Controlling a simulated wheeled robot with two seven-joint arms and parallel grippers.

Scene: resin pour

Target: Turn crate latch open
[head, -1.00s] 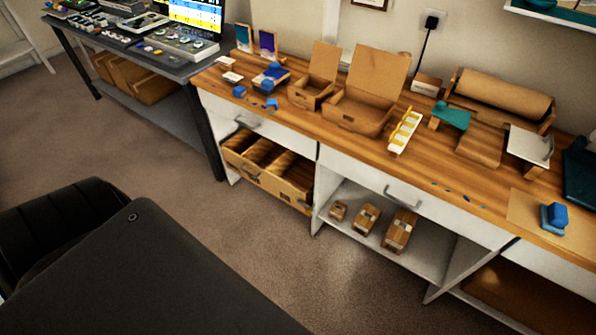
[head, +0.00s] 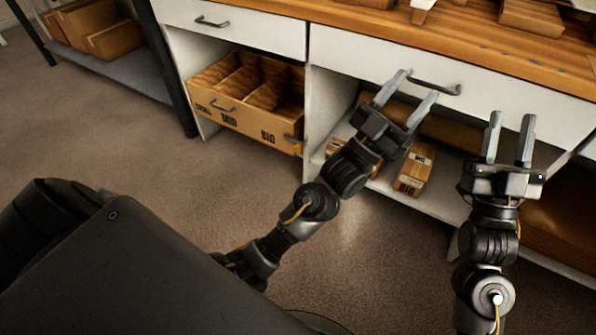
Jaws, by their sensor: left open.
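A wooden crate (head: 207,108) with open top and inner dividers sits in the left bay under the workbench. My right gripper (head: 511,118) is open and empty, further right.
A white drawer (head: 350,45) with a grey handle (head: 434,86) is above the bay with small cardboard boxes (head: 415,168). Another drawer (head: 235,12) is above the crate. The carpet (head: 170,180) before the crate is clear. A dark table with boxes stands at the left.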

